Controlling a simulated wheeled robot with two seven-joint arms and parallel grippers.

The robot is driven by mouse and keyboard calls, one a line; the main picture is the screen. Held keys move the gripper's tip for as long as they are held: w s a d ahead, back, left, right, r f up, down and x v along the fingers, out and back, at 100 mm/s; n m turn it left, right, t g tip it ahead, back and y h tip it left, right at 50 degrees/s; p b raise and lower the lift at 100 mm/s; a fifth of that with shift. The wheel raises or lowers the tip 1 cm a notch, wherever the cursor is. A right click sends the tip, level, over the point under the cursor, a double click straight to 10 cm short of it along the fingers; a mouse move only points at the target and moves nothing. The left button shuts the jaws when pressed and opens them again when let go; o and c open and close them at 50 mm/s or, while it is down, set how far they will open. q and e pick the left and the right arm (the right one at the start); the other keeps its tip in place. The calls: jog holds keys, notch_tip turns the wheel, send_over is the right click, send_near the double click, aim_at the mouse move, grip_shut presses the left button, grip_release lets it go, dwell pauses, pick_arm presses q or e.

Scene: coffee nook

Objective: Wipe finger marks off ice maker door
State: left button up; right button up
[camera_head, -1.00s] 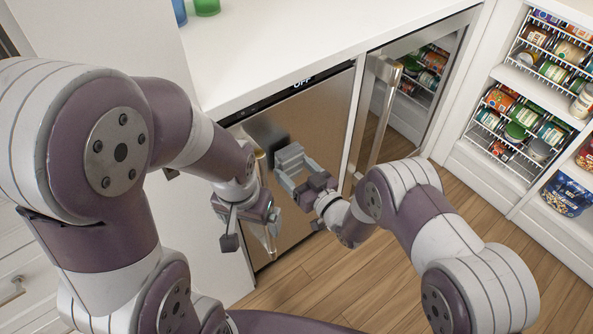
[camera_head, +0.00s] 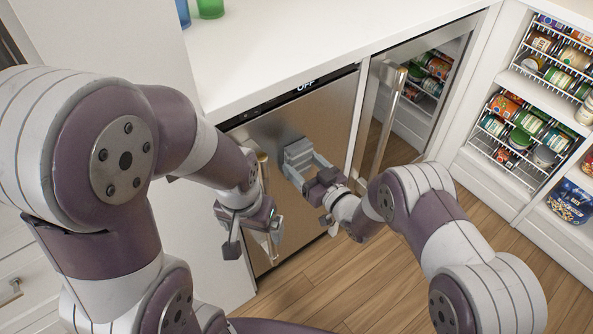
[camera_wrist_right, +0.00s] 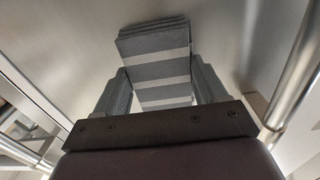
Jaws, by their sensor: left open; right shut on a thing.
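The ice maker door (camera_head: 318,122) is a brushed steel panel under a black strip that reads OFF. My right gripper (camera_head: 308,168) is shut on a folded grey cloth (camera_head: 297,153) at the middle of the door. In the right wrist view the striped cloth (camera_wrist_right: 160,72) sits between the two fingers, close to the steel; I cannot tell whether it touches. My left gripper (camera_head: 254,238) is open at the door's left side, by the upright handle (camera_head: 264,172); whether its fingers surround the handle is unclear. I cannot make out clear finger marks.
A glass-fronted cooler (camera_head: 408,95) with a bar handle (camera_head: 390,115) stands right of the door. The white counter (camera_head: 300,45) is above, with a green glass (camera_head: 210,7). Stocked shelves (camera_head: 530,110) are at the right. The wooden floor (camera_head: 350,280) is clear.

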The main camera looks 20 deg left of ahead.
jog(key=shift+w+d, duration=0.4)
jog(key=shift+w, duration=0.05)
jog(key=shift+w+a, duration=0.1)
jog(key=shift+s+a, duration=0.35)
jog(key=shift+s, duration=0.05)
jog(key=shift+s+a+r, duration=0.15)
jog(key=shift+s+a, duration=0.85)
jog(key=shift+s, duration=0.15)
jog(key=shift+p+v, duration=1.35)
jog(key=shift+v, duration=1.55)
